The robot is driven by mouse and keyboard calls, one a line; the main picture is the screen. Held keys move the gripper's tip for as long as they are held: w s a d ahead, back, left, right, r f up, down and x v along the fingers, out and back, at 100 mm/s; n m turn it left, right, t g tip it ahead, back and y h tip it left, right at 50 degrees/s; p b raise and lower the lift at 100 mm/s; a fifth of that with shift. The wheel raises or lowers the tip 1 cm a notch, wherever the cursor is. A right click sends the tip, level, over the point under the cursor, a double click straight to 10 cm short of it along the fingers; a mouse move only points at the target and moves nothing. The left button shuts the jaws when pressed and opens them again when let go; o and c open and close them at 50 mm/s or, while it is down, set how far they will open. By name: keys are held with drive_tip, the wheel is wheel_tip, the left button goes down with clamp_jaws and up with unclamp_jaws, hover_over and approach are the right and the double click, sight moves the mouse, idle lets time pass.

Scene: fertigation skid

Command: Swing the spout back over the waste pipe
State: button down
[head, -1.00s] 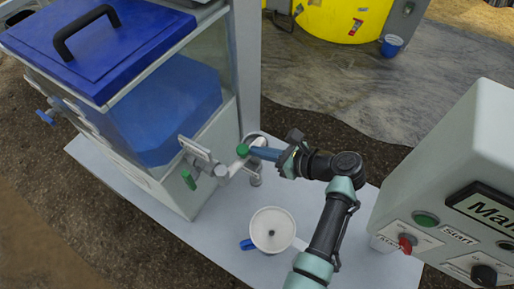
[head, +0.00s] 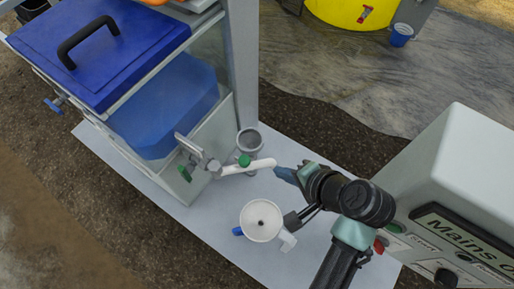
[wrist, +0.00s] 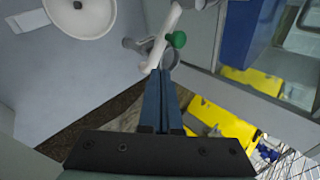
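The white spout (head: 262,165) with a green knob (head: 244,160) reaches right from the tank's valve. Its free end crosses in front of the grey waste pipe (head: 249,136) and points past its right side; the pipe's open mouth shows behind. In the wrist view the spout (wrist: 161,38) lies partly across the pipe (wrist: 171,57), its tip at the pipe's left rim. My gripper (head: 277,170) has its blue fingers together with nothing visible between them; they also show in the wrist view (wrist: 158,76). The fingertips are close to the spout's end; contact is unclear.
The blue-lidded tank (head: 105,50) is at left. A grey control box (head: 462,165) is close to my arm at right.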

sight(257, 166)
drive_tip(key=x, duration=0.9)
drive_tip(key=shift+s+a+f, duration=0.15)
drive_tip(key=shift+a+f, duration=0.05)
drive_tip(key=shift+f, duration=0.05)
drive_tip(key=shift+w+a+f, duration=0.35)
drive_tip(key=shift+w+a, duration=0.3)
drive_tip(key=shift+w, duration=0.15)
drive_tip(key=shift+w+a+f, duration=0.3)
drive_tip(key=shift+w+a, duration=0.35)
drive_tip(key=shift+w, duration=0.15)
drive_tip(key=shift+w+n, duration=0.1)
drive_tip(key=shift+n, duration=0.2)
drive_tip(key=w+n, duration=0.1)
drive_tip(key=a+n+g+y+b, duration=0.1)
drive_tip(key=w+n+g+b, duration=0.1)
drive_tip(key=shift+w+a+r+n+y, duration=0.15)
drive_tip(key=shift+w+a+n+y, duration=0.05)
drive_tip(key=shift+w+n+y, duration=0.2)
